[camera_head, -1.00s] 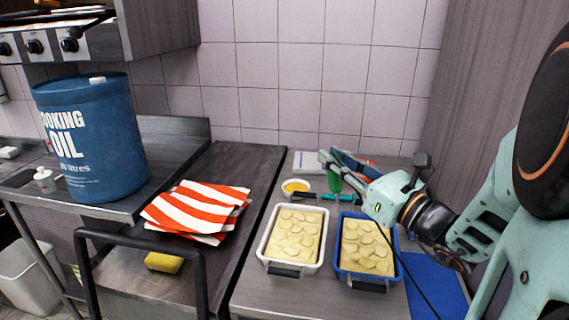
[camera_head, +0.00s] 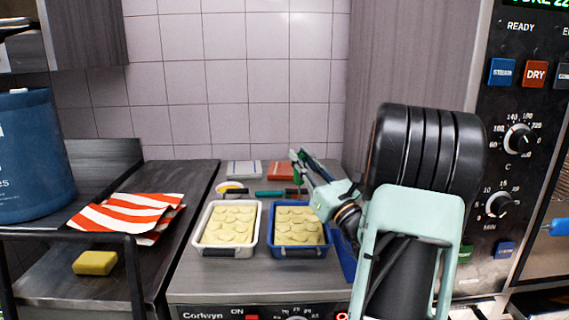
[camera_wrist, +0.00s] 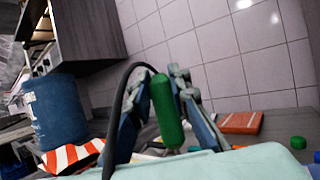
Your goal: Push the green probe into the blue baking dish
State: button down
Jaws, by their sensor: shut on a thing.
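My gripper (camera_head: 306,166) is shut on the green probe (camera_wrist: 167,112), which stands between its fingers in the wrist view. A black cable loops beside the probe in that view. In the head view only a small green part of the probe (camera_head: 296,164) shows among the fingers. The blue baking dish (camera_head: 272,249), filled with pale sliced food, sits on the counter in front of and below my gripper. The held probe is apart from the dish, above the counter behind it.
A white dish (camera_head: 204,248) of similar food stands left of the blue one. A green-and-black tool (camera_head: 270,193) lies behind the dishes, near a yellow-filled bowl (camera_head: 229,187). A red book-like item (camera_head: 281,170) lies at the back. An oven panel (camera_head: 517,160) rises on the right.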

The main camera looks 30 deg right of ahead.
aim_at(301, 184)
jog(key=shift+f+b, duration=2.15)
jog(key=shift+f, duration=0.75)
jog(key=shift+f+b, duration=0.5)
jog(key=shift+f, duration=0.2)
dwell(2.5)
jog(key=shift+r+p, duration=2.4)
jog(key=shift+r, duration=0.65)
jog(key=shift+s, duration=0.1)
